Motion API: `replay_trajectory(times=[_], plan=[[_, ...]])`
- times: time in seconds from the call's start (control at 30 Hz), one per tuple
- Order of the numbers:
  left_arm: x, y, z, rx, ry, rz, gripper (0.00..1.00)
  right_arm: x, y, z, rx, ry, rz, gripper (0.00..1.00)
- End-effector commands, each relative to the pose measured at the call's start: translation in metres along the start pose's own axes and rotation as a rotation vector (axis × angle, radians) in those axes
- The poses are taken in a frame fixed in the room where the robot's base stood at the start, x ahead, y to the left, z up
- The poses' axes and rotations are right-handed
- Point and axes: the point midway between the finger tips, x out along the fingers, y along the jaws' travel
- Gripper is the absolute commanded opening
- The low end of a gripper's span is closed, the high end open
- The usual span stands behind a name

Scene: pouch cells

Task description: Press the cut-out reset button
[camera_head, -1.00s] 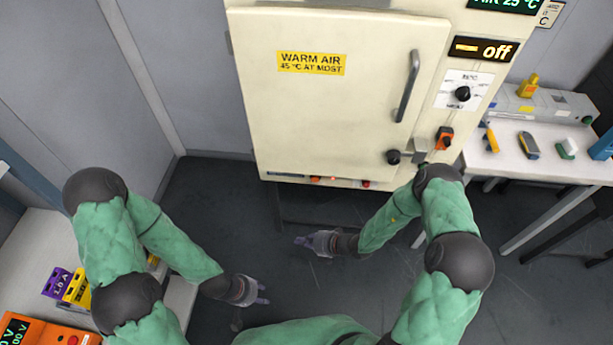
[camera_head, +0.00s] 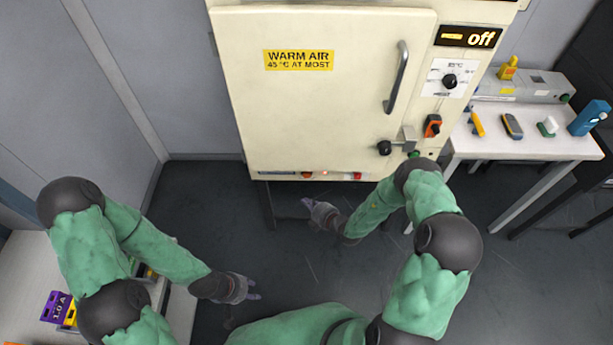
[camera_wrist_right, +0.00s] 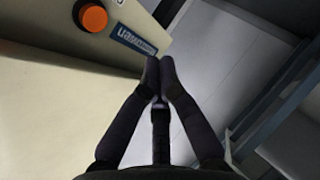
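A warm-air cabinet (camera_head: 330,110) stands ahead with its door shut. Along its bottom edge is an orange button (camera_head: 306,174), with a blue label (camera_head: 278,175) to its left. In the right wrist view a round orange button (camera_wrist_right: 95,18) shows at top left, beside a blue label (camera_wrist_right: 134,40) whose text I cannot read; it looks like the same button. My right gripper (camera_head: 312,206) is below the cabinet's bottom edge, apart from the button. Its fingertips (camera_wrist_right: 160,68) are together and empty in the wrist view. My left gripper (camera_head: 248,290) hangs low at left, its finger gap unclear.
A red button (camera_head: 357,176) is further right on the same edge. The cabinet has a door handle (camera_head: 397,78), a dial (camera_head: 450,81), an orange switch (camera_head: 432,125) and a display (camera_head: 468,37) reading off. A white bench (camera_head: 540,145) stands at right. The floor beneath is clear.

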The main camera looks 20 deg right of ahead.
Motion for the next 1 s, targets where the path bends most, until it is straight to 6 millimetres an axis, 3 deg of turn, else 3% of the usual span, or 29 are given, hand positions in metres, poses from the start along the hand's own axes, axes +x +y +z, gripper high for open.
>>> replay_trajectory(times=[0.6, 1.0], plan=[[0.03, -0.011, -0.001, 0.0, 0.0, 0.0, 0.4, 0.049, 0.033, 0.035, -0.003, 0.001, 0.001, 0.0], [0.034, -0.012, -0.001, 0.0, 0.0, 0.0, 0.4, 0.06, 0.043, 0.043, -0.001, 0.001, 0.0, 0.0]])
